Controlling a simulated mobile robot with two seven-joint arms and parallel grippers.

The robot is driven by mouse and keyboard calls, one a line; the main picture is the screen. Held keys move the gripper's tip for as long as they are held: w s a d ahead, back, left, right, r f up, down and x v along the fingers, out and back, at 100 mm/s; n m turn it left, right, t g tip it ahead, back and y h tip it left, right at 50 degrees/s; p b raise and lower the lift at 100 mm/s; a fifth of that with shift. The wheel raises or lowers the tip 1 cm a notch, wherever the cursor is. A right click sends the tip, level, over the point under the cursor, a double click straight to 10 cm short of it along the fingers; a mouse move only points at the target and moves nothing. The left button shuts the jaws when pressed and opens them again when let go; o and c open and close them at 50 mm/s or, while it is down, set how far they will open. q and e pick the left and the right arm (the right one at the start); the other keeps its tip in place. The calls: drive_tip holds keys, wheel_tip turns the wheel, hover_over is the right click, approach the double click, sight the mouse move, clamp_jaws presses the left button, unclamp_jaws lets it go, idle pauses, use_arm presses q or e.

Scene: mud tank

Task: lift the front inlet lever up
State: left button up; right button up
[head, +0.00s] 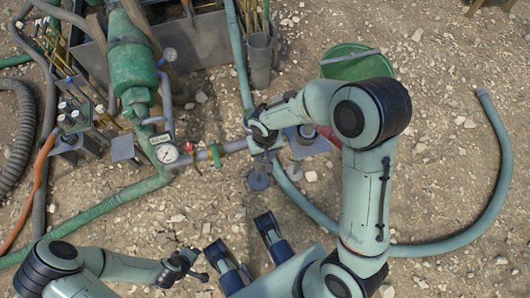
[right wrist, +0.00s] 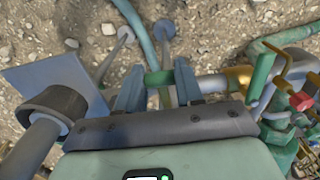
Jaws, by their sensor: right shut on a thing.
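My right gripper (head: 262,150) reaches down over the grey inlet pipe (head: 235,147), right of the green-banded valve. In the right wrist view its two blue-grey fingers (right wrist: 159,88) are closed about a short green piece, which I take as the front inlet lever (right wrist: 159,78). In the head view my wrist hides this lever. My left gripper (head: 192,265) is low at the left, empty and away from the pipes, with its fingers apart.
A pressure gauge (head: 166,153) and a red-handled valve (head: 190,148) are left of my right gripper. A green bucket (head: 358,64) stands behind my right arm. A teal hose (head: 505,165) curves over the gravel at right. A blue-grey plate (right wrist: 50,84) is beside the gripper.

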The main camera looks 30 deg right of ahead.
drive_tip(key=shift+w+r, duration=0.1)
drive_tip(key=shift+w, duration=0.05)
drive_tip(key=shift+w+d+r+p, duration=0.1)
drive_tip(key=shift+w+r+p, duration=0.1)
drive_tip(key=shift+r+p, duration=0.2)
drive_tip(key=shift+w+d+r+p, duration=0.15)
drive_tip(key=shift+r+p, duration=0.15)
drive_tip(key=shift+r, duration=0.2)
drive_tip(key=shift+a, duration=0.1)
drive_tip(key=o, duration=1.6)
drive_tip(key=shift+f, duration=0.1)
drive_tip(key=shift+c, duration=0.2)
drive_tip(key=shift+s, duration=0.1)
